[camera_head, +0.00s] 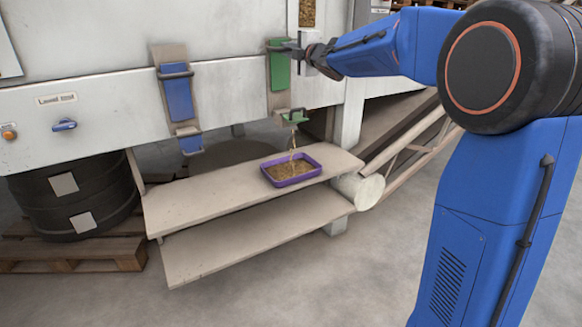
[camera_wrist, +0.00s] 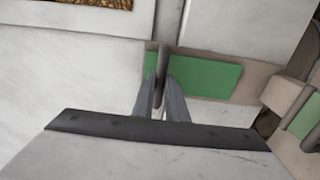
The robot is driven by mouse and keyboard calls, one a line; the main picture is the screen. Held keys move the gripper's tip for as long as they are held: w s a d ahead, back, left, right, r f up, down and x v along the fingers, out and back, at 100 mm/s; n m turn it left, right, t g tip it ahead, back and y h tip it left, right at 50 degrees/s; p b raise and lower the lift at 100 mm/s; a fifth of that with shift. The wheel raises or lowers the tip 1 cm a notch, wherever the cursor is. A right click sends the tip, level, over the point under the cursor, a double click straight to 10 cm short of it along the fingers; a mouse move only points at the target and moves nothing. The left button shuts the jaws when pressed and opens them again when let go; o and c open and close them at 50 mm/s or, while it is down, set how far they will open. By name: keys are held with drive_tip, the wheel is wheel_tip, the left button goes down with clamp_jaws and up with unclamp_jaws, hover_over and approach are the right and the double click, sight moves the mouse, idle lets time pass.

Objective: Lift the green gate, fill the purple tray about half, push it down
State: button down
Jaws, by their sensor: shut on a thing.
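The green gate (camera_head: 280,70) is a flat plate on the front of the machine, raised above the green spout (camera_head: 293,117). My gripper (camera_head: 292,50) is shut on the gate's handle at its top. In the wrist view the fingers of my gripper (camera_wrist: 162,95) close around the dark handle bar, with the green gate (camera_wrist: 210,76) behind. A thin stream of pellets falls from the spout into the purple tray (camera_head: 268,177). The tray stands on the upper shelf below, and brown pellets cover its floor. Their exact depth is hard to tell.
A blue gate (camera_head: 178,98) with its own blue spout (camera_head: 191,146) is to the left. The upper shelf (camera_head: 190,208) is bare left of the tray. A dark drum (camera_head: 75,195) on a pallet stands at far left. A roller (camera_head: 362,190) sits at the shelf's right end.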

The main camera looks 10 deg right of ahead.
idle(0.4)
drive_tip(key=shift+f, duration=2.4)
drive_tip(key=c, duration=1.6)
unclamp_jaws()
drive_tip(key=shift+r, duration=0.1)
drive_tip(key=shift+s, duration=0.1)
drive_tip(key=shift+v, duration=3.45)
drive_tip(key=shift+r, duration=0.1)
